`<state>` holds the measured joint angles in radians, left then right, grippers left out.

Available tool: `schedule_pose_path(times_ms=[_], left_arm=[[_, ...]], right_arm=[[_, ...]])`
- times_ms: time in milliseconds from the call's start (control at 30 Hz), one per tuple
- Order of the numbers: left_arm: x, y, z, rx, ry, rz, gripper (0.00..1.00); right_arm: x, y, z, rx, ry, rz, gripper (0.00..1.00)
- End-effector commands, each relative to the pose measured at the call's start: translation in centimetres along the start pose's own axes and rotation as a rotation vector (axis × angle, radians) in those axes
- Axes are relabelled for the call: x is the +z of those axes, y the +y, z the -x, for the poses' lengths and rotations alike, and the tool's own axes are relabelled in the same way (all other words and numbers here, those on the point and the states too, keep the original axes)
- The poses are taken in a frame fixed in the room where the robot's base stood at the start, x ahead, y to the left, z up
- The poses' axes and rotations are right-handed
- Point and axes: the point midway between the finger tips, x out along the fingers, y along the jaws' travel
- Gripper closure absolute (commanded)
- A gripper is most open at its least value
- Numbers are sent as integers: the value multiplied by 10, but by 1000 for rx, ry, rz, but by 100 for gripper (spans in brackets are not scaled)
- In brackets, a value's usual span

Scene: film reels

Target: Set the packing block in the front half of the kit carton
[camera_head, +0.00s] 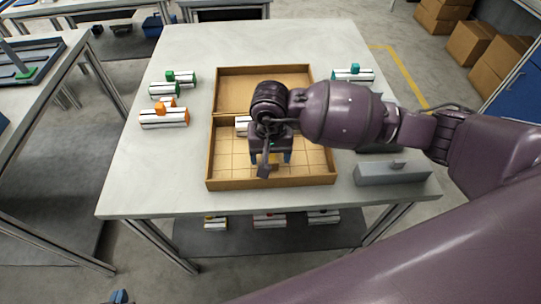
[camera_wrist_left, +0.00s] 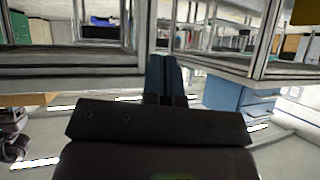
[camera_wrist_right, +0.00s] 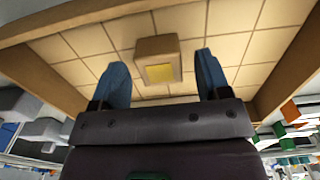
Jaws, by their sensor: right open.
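The kit carton (camera_head: 208,160) is a tan open box on the table with a gridded floor in its front part; its wall also shows in the right wrist view (camera_wrist_right: 95,12). The packing block (camera_wrist_right: 157,48), a tan block with a yellow square, sits on the gridded floor in the right wrist view. In the head view it is mostly hidden under my right gripper (camera_head: 270,158). My right gripper (camera_wrist_right: 160,85) is open over the front part, its blue fingers on either side of the block with gaps. My left gripper (camera_wrist_left: 166,75) is shut and empty, away from the carton; a fingertip (camera_head: 119,297) shows at the lower left.
A white banded item (camera_head: 241,126) lies in the carton, partly hidden by my arm. White banded items with green (camera_head: 180,77), orange (camera_head: 164,117) and teal (camera_head: 353,74) parts lie beside it. A grey block (camera_head: 392,174) stands at the right. The table's left front is clear.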

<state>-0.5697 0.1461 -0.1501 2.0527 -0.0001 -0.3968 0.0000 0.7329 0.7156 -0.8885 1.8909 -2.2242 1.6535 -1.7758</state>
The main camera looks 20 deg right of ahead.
Motion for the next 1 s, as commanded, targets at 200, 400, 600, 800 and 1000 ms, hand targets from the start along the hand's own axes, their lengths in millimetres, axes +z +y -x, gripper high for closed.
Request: schedule_pose_path(times_ms=[200,400,600,800,1000], left_arm=[[-1,-1,2,-2,0,0,100],[-1,-2,5,-3,-2,0,100],[-1,-2,5,-3,-3,1,100],[0,-2,5,-4,-4,1,100],[0,-2,5,-4,-4,1,100]], right_arm=[[-1,0,44,0,6,3,30],[-1,0,80,1,5,1,30],[0,0,103,0,2,0,30],[0,0,110,1,-1,0,30],[0,0,110,1,-1,0,30]])
